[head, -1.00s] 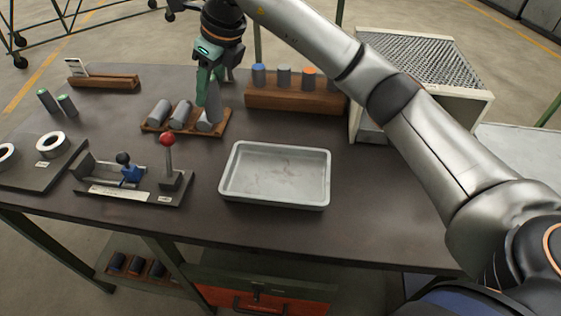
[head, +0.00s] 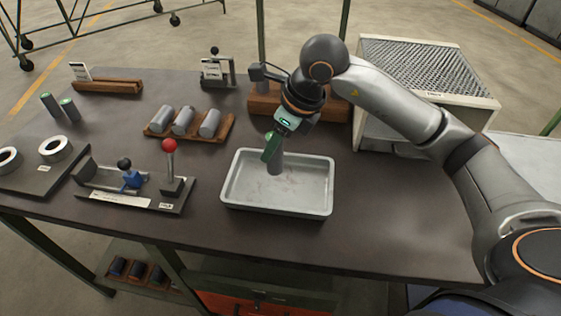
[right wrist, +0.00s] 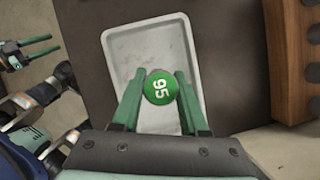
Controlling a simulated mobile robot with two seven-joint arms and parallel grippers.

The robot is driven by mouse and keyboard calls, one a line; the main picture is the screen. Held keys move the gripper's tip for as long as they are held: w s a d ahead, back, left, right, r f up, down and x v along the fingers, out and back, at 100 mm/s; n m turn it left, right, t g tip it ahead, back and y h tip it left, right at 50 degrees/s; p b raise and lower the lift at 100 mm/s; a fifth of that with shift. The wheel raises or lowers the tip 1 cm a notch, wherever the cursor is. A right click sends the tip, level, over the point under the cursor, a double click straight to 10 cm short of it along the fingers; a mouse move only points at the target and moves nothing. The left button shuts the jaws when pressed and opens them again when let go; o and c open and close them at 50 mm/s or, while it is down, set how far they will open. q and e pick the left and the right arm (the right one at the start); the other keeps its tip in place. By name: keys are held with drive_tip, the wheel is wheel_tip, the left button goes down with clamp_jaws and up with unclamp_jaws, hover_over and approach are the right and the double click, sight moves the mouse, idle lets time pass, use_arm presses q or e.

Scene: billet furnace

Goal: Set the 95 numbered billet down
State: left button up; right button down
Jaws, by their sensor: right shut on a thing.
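The 95 numbered billet (right wrist: 161,87) shows its green end with a white 95 in the right wrist view. In the head view its grey side (head: 275,165) shows upright below my right gripper (head: 273,150). My right gripper is shut on the billet, with one green finger on each side of it in the right wrist view (right wrist: 160,92). The billet is over the inside of the grey metal tray (head: 232,200); I cannot tell whether its lower end touches the tray floor. My left gripper (right wrist: 38,47) shows at the left of the right wrist view, empty with its fingers apart.
A wooden rack (head: 158,133) with three lying grey billets is left of the tray. A fixture with a red-knobbed lever (head: 170,147) stands close at the tray's left. A wooden block (head: 262,104) is behind my right gripper. The table right of the tray is clear.

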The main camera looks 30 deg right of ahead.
sight(282, 159)
drive_tip(key=shift+s+d+f, duration=0.25)
drive_tip(key=shift+f, duration=0.15)
drive_tip(key=f, duration=0.2)
drive_tip(key=shift+s+d+f, duration=0.15)
drive_tip(key=shift+s+f, duration=0.1)
drive_tip(key=shift+f, duration=0.55)
drive_tip(key=shift+f, duration=0.1)
drive_tip(key=shift+c, duration=2.2)
unclamp_jaws()
drive_tip(key=shift+f, duration=0.1)
drive_tip(key=shift+r, duration=0.25)
drive_tip(key=v, duration=1.1)
drive_tip(key=shift+s+r+p, duration=0.2)
drive_tip(key=shift+r+p, duration=0.15)
drive_tip(key=shift+p, duration=0.05)
